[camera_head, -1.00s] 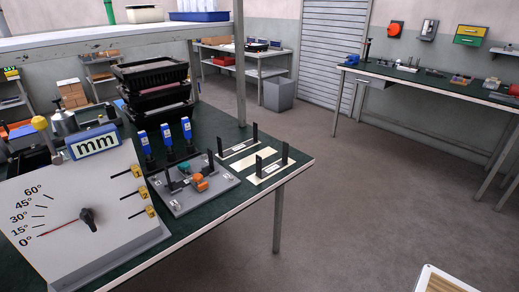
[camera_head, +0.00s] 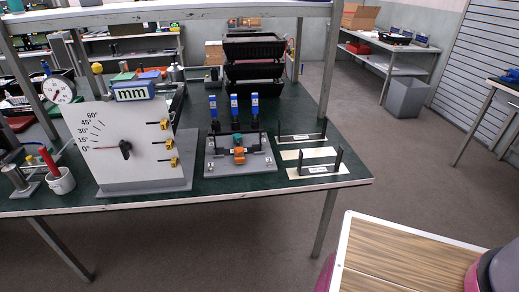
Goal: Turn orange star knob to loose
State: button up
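The orange star knob (camera_head: 239,155) sits at the front middle of a grey fixture plate (camera_head: 212,169) on the green-topped bench. A teal knob (camera_head: 238,139) is just behind it, with dark uprights around both. The orange knob is small here, and I cannot tell whether it is tight or loose. My gripper is not in view, and nothing touches the knob.
Black crates (camera_head: 255,47) are stacked behind. The floor (camera_head: 405,165) right of the bench is open.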

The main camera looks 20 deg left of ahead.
aim_at(238, 151)
jog(key=i+l+u, duration=0.2)
jog(key=u, duration=0.15)
jog(key=i+l+u, duration=0.15)
jog(key=l+u, duration=0.25)
jog(key=i+l+u, duration=0.15)
jog(key=u, duration=0.2)
jog(key=l+u, duration=0.95)
jog(key=l, duration=0.3)
jog(key=i+j+z, duration=0.1)
jog(key=j, duration=0.2)
jog(key=i+j, duration=0.2)
jog(key=j, duration=0.15)
jog(key=i+j+z, duration=0.15)
jog(key=j, duration=0.2)
jog(key=i+j, duration=0.15)
jog(key=j, duration=0.2)
jog(key=i+j+z, duration=0.15)
jog(key=j, duration=0.2)
